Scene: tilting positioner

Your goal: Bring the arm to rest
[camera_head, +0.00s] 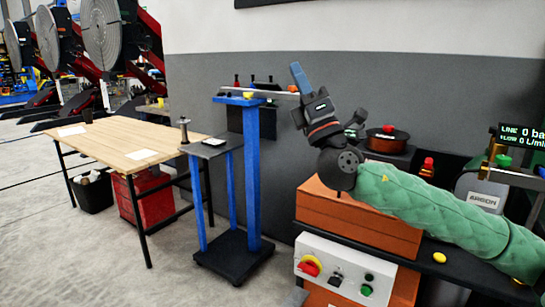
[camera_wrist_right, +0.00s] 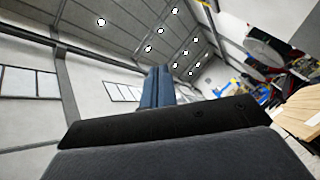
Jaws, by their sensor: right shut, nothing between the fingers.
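My right arm, in a green quilted sleeve, comes in from the right of the head view. My right gripper (camera_head: 299,72) points up and a little left, its blue fingers together and empty, in front of the grey wall. The wrist view shows the shut blue fingers (camera_wrist_right: 158,84) pointing towards the ceiling, with nothing between them. My left gripper is in neither view.
A blue-framed stand (camera_head: 252,170) is left of my right gripper, and a wooden table (camera_head: 110,140) is further left. Below my arm are an orange-brown case (camera_head: 345,222) and a control box (camera_head: 345,272). A gas cylinder marked ARGON (camera_head: 482,192) is at the right.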

